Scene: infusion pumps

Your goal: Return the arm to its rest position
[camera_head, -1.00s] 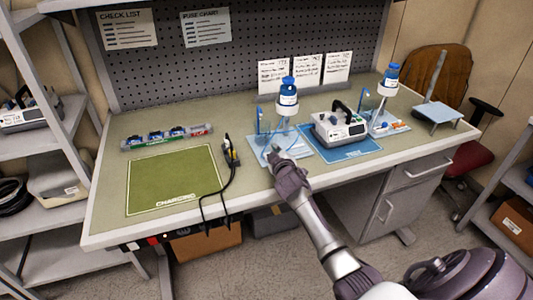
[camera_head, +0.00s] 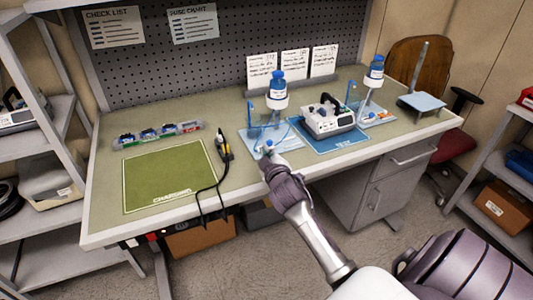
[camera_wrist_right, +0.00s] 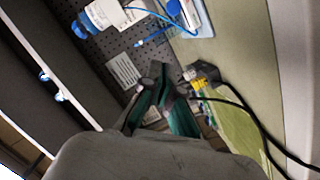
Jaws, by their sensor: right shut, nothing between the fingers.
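My right gripper (camera_head: 268,158) is at the front edge of the bench, before the left pump stand (camera_head: 257,139) with its blue-capped bottle (camera_head: 276,90). In the right wrist view its fingers (camera_wrist_right: 160,78) are together with nothing between them. In that view the bottle (camera_wrist_right: 100,17) and a black cable with a yellow-marked plug (camera_wrist_right: 203,78) lie beyond the fingers. Whether the gripper touches the stand's base cannot be told from the head view. My left gripper is not in view.
A white pump (camera_head: 328,118) sits on the blue mat (camera_head: 340,142). A second stand with a bottle (camera_head: 375,72) is to its right. The green charging mat (camera_head: 170,178) lies at left, with the black cable (camera_head: 221,170) hanging over the bench edge.

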